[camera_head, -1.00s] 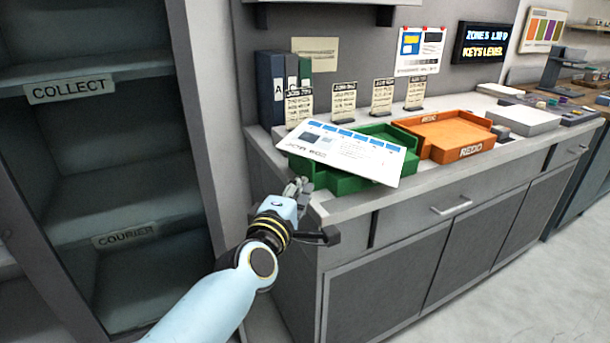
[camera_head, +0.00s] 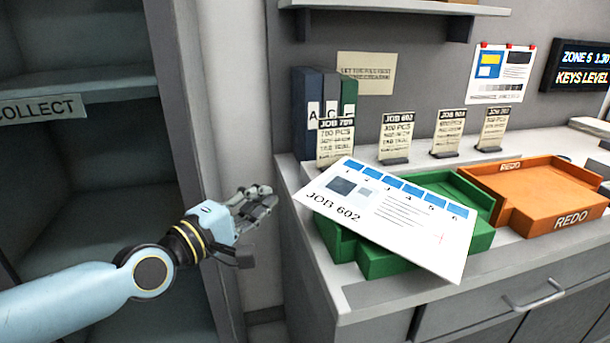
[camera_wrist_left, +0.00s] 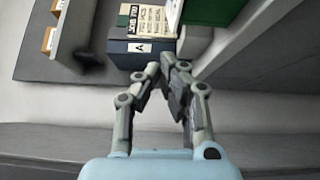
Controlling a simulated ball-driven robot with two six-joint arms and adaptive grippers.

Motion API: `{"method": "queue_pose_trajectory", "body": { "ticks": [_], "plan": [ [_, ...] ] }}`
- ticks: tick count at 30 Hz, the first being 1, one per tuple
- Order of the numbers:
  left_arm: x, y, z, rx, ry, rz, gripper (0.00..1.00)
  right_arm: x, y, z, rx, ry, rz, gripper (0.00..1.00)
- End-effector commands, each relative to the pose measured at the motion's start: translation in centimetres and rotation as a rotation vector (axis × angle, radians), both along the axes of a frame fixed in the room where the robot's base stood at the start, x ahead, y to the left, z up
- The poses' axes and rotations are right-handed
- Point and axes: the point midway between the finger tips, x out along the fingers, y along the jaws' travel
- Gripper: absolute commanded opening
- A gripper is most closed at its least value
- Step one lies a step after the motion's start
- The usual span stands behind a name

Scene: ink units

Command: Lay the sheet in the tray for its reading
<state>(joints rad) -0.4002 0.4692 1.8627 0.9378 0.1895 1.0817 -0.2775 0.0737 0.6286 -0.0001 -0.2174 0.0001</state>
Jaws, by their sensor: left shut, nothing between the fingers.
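The white sheet (camera_head: 415,231) reads JOB 602 and has a row of blue numbered boxes along its far edge. It lies skewed over the green tray (camera_head: 385,263), across its walls. Its left corner and near right corner stick out past the tray, and it hides most of the tray's inside. My left gripper (camera_head: 264,198) is shut and empty, left of the counter and apart from the sheet. In the left wrist view its fingertips (camera_wrist_left: 168,64) meet with nothing between them, and a bit of the green tray (camera_wrist_left: 212,10) shows at the top. My right gripper is not in view.
The orange REDO tray (camera_head: 535,200) stands right of the green tray. Several job cards (camera_head: 396,137) and dark binders (camera_head: 309,110) stand behind. The counter's front edge (camera_head: 400,292) is bare. A shelf unit marked COLLECT (camera_head: 40,108) is at the left.

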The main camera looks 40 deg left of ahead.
Motion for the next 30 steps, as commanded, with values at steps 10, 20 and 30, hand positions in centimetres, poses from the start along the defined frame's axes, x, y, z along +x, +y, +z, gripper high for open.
{"method": "queue_pose_trajectory", "body": {
  "ticks": [10, 20, 30],
  "plan": [
    [3.3, 0.0, -0.9, 0.011, 0.017, -0.002, 0.00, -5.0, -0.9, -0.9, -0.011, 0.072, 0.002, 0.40],
    [8.4, -0.2, -1.0, 0.010, 0.019, -0.002, 0.00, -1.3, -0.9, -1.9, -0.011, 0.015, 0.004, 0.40],
    [9.4, -0.3, -0.9, 0.011, 0.021, -0.003, 0.00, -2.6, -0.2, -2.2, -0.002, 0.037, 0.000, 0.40]
  ]
}}
